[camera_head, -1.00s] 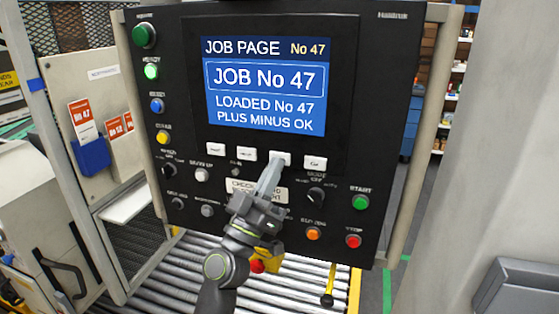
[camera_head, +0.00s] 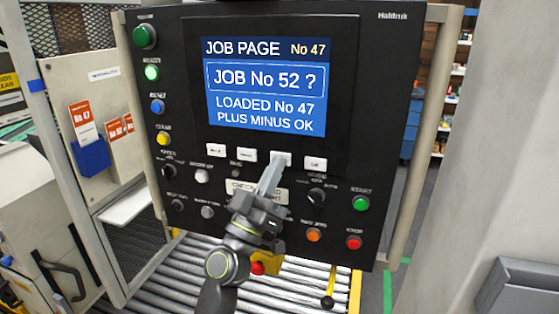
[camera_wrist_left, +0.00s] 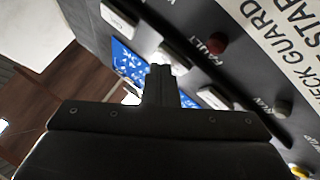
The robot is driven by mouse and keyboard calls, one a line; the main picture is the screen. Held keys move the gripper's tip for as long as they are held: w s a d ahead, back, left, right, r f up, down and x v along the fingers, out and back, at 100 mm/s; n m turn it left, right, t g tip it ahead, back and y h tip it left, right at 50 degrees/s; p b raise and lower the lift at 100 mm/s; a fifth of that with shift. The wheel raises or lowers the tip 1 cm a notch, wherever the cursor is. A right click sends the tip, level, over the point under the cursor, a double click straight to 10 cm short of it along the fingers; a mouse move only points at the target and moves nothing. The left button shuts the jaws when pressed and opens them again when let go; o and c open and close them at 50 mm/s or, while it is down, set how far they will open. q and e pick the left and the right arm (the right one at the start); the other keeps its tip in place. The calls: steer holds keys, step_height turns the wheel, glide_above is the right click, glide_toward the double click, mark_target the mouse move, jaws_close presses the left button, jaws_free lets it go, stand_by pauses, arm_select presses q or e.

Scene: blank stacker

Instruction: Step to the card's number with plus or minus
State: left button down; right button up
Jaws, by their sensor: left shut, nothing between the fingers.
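The dark control panel (camera_head: 380,120) faces me. Its blue screen (camera_head: 264,120) reads "JOB No 52 ?" in the framed line, with "LOADED No 47", "PLUS MINUS OK" and "No 47" at the top. A row of white keys sits below: first (camera_head: 216,150), second (camera_head: 247,155), third (camera_head: 282,158) and fourth (camera_head: 316,163). My left gripper (camera_head: 272,176) is shut and empty, its tip at the third key, partly covering it; contact is unclear. An orange-red card (camera_head: 82,116) stands in a blue holder (camera_head: 91,157) at left; its number is too blurred to be sure.
Two smaller orange-red cards (camera_head: 115,128) are beside the holder. A green START button (camera_head: 361,203), a red button (camera_head: 354,242) and several knobs surround the keys. Rollers (camera_head: 190,270) lie below the panel.

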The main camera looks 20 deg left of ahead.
arm_select(q)
steer(key=shift+s, duration=0.8)
steer(key=s+p, duration=0.1)
steer(key=s, duration=0.4)
steer(key=shift+a, duration=0.1)
steer(key=shift+f, duration=0.1)
stand_by(1.7)
